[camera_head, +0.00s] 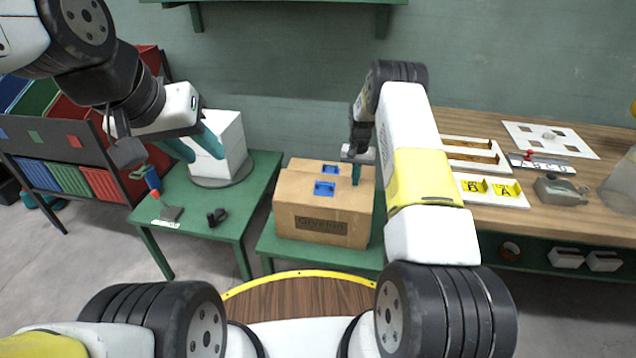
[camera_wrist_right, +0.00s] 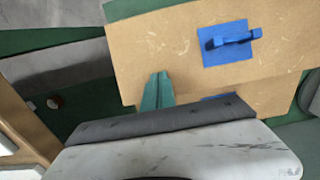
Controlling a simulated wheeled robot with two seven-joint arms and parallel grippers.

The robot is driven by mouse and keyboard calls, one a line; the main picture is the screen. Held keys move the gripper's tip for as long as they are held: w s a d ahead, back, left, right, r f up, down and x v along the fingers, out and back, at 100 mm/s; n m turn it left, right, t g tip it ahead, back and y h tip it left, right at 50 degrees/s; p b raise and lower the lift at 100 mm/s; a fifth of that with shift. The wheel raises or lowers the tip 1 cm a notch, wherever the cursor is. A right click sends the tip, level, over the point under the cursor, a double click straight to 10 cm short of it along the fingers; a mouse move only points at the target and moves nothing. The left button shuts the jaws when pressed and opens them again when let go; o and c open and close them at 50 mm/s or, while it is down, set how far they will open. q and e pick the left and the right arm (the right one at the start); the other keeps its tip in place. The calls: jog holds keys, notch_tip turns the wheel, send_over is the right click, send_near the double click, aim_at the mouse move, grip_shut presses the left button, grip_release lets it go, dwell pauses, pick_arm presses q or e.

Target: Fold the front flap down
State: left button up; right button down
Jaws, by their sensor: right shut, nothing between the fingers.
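A brown cardboard box (camera_head: 322,224) stands on a low green table in the head view. Its top panels lie about flat, with a front blue handle (camera_head: 325,188) and a back blue handle (camera_head: 329,169). One blue handle (camera_wrist_right: 230,43) shows fully in the right wrist view; another is mostly hidden by my gripper's body. My right gripper (camera_head: 356,181) is shut and empty, pointing down at the box top's right side. Its teal fingertips (camera_wrist_right: 158,76) overlap the cardboard; I cannot tell whether they touch. My left gripper (camera_head: 206,156) is open and empty, left of the box.
A white block on a grey round base (camera_head: 231,175) stands on the left green table, behind my left gripper. A wooden workbench (camera_head: 560,215) with trays stands at right. Bins fill a rack at left.

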jog(key=shift+w+d+f, duration=0.1)
jog(key=shift+w+f, duration=0.15)
jog(key=shift+f, duration=0.5)
jog(key=shift+w+d+f, duration=0.1)
jog(key=shift+w+f, duration=0.2)
jog(key=shift+f, duration=0.4)
jog(key=shift+w+d+f, duration=0.1)
jog(key=shift+w+f, duration=0.15)
jog(key=shift+f, duration=0.5)
jog(key=shift+r, duration=0.1)
jog(key=shift+r, duration=4.45)
